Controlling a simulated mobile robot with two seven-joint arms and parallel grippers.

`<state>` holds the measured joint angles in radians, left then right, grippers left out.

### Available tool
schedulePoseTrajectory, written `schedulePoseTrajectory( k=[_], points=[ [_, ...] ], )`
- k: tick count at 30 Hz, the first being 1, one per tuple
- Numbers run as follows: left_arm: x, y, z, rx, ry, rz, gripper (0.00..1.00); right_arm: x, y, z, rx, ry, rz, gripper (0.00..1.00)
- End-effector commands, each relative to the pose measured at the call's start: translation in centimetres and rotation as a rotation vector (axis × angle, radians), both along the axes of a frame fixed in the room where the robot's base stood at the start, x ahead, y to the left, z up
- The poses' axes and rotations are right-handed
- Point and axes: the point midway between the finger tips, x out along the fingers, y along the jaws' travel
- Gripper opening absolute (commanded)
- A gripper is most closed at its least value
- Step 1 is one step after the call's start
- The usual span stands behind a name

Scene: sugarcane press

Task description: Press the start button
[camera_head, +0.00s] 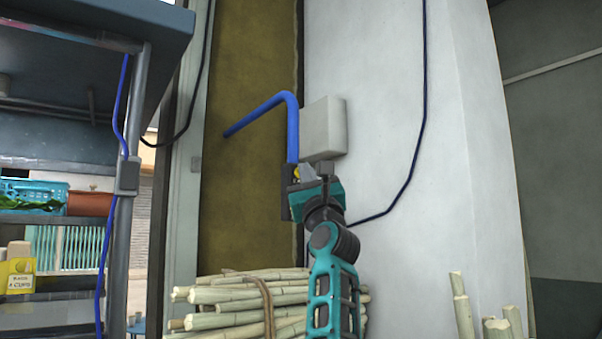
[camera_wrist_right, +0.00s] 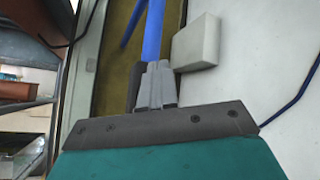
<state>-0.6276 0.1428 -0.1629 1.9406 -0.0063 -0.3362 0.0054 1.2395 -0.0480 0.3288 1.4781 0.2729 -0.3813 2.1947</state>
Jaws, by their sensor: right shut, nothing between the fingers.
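My right gripper (camera_head: 306,173) is raised in front of the wall, fingers pointing away from me. Its two grey fingers are shut with nothing between them, as the right wrist view (camera_wrist_right: 156,84) also shows. A dark narrow box (camera_head: 286,203) at the lower end of a blue pipe is mostly hidden behind the gripper. A small yellow patch (camera_head: 297,172) shows beside the fingertips; it may be part of the button housing. The start button itself cannot be made out, and I cannot tell whether the fingers touch anything. My left gripper is not in view.
A blue bent pipe (camera_head: 292,125) and a white wall box (camera_head: 323,128) are just above the gripper. A tied bundle of cane (camera_head: 230,296) lies below. A metal shelf frame (camera_head: 122,215) stands at left. A dark cable (camera_head: 420,130) runs down the white wall (camera_head: 385,70).

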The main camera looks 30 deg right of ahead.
Motion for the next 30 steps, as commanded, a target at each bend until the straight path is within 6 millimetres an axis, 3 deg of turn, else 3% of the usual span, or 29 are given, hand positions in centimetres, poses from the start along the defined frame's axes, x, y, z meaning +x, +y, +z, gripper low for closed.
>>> schedulePoseTrajectory(
  k=[30],
  points=[
    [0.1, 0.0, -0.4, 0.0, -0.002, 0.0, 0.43, -2.1, -0.1, -0.1, 0.001, -0.002, 0.0, 0.0]
  ],
)
